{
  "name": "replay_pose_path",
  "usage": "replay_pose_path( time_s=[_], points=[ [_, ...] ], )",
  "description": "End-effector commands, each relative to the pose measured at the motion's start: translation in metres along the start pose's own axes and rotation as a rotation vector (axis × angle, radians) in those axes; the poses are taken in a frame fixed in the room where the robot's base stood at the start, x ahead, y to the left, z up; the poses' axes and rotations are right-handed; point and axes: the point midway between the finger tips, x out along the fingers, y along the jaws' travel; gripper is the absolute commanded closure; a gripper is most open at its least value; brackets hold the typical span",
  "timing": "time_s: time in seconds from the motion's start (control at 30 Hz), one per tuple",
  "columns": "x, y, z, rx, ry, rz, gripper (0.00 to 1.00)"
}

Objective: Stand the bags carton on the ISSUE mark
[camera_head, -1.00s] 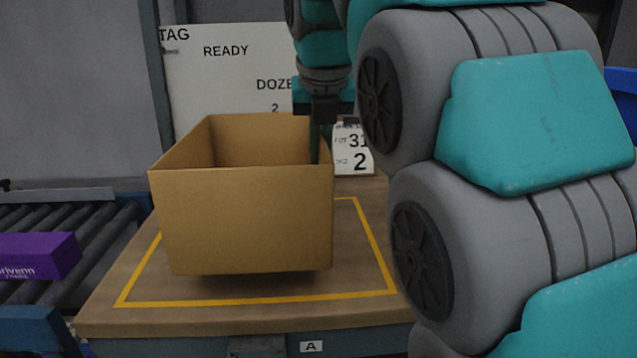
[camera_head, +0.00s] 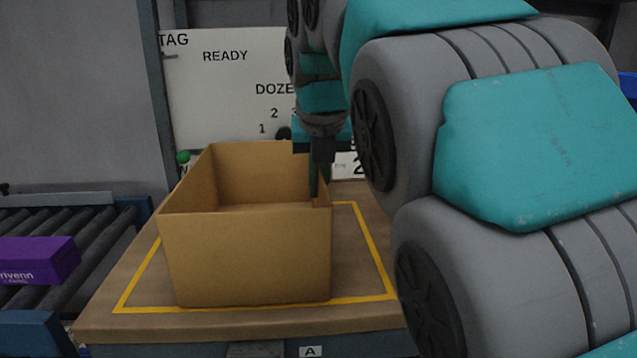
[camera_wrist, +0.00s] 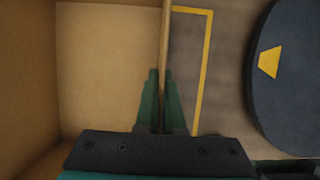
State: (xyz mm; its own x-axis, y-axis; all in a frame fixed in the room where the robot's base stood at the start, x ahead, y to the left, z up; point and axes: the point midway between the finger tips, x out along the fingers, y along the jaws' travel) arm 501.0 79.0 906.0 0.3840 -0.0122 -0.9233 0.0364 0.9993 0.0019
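The carton (camera_head: 245,258) is a plain brown open-topped box, upright, inside a yellow outline (camera_head: 372,245) on a brown table top. Its lower front edge reaches the front yellow line. It looks down on or very near the top; I cannot tell if it touches. No ISSUE lettering is readable. My gripper (camera_head: 318,178) is at the carton's right wall. In the wrist view its green fingers (camera_wrist: 161,100) straddle that wall (camera_wrist: 166,45) and look shut on it. The carton's inside looks empty where visible.
A roller conveyor (camera_head: 100,235) with a purple box (camera_head: 38,260) stands at the left. A white board (camera_head: 225,95) stands behind the table. A small green-topped object (camera_head: 183,158) shows behind the carton, and a white card (camera_head: 345,166) behind my gripper. My arm hides the right side.

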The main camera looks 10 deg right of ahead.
Motion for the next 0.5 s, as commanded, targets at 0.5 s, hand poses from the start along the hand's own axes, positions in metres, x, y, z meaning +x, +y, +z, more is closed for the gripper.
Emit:
replay_pose_path(
  time_s=[0.5],
  points=[
    [0.0023,-0.0002,-0.0009,0.0,0.001,0.0,0.65]
  ],
)
